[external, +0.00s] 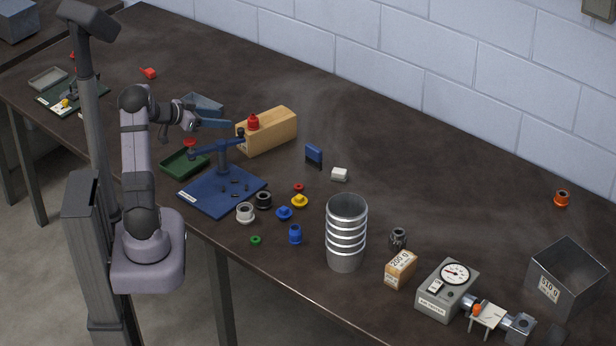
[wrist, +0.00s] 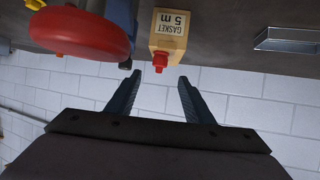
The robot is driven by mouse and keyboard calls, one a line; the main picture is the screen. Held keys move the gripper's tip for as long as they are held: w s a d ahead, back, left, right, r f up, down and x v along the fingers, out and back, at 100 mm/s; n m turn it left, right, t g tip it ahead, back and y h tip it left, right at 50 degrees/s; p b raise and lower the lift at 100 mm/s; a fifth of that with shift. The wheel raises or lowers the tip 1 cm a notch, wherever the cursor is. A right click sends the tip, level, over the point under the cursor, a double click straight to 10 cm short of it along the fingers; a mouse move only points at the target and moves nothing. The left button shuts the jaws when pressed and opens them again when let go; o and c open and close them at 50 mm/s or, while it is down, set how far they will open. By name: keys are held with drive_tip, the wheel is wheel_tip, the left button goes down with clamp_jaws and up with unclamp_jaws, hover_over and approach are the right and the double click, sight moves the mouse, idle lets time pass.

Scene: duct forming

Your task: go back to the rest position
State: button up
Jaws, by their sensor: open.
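My gripper (external: 226,115) is at the left of the bench, raised above the green tray and the blue stand. Its two blue-grey fingers also show in the wrist view (wrist: 160,76). They are apart, with nothing between them. The arm reaches to the right from its base at the bench's front edge. The wrist view looks towards the white block wall and appears upside down.
A blue stand (external: 205,193) with a lever and red knob (wrist: 82,32) is close by. A tan gasket box (external: 276,133) with a red tip stands beyond the gripper. Small caps, a ringed metal duct (external: 345,240) and a gauge box (external: 441,300) are rightward. The back bench centre is clear.

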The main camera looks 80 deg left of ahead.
drive_tip(key=w+d+r+n+g+y+p, duration=0.1)
drive_tip(key=w+d, duration=0.2)
drive_tip(key=w, duration=0.4)
drive_tip(key=w+d+r+g, duration=0.1)
drive_tip(key=w+d, duration=0.2)
drive_tip(key=w, duration=0.3)
drive_tip(key=w+d+f+m+g, duration=0.1)
drive_tip(key=w+d+f, duration=0.1)
drive_tip(key=d, duration=0.4)
drive_tip(key=w+d+f+g, duration=0.1)
drive_tip(key=w+d, duration=0.2)
drive_tip(key=d, duration=0.3)
drive_tip(key=s+d+f+m+g+h+p, duration=0.1)
drive_tip(key=d+f+h, duration=0.1)
drive_tip(key=d, duration=0.6)
drive_tip(key=s+d+f+m+g+h, duration=0.1)
drive_tip(key=d+f+g, duration=0.1)
drive_tip(key=d, duration=0.5)
drive_tip(key=s+d+f+m+g+h, duration=0.1)
drive_tip(key=s+d+g+h, duration=0.1)
drive_tip(key=s+d, duration=0.4)
drive_tip(key=s+d+f+m+g+h, duration=0.1)
drive_tip(key=s+d+f+m+g, duration=0.1)
drive_tip(key=s+d, duration=0.5)
drive_tip(key=d, duration=0.6)
drive_tip(key=shift+s+m+h, duration=0.15)
drive_tip(key=shift+m+h, duration=0.15)
drive_tip(key=shift+h, duration=0.1)
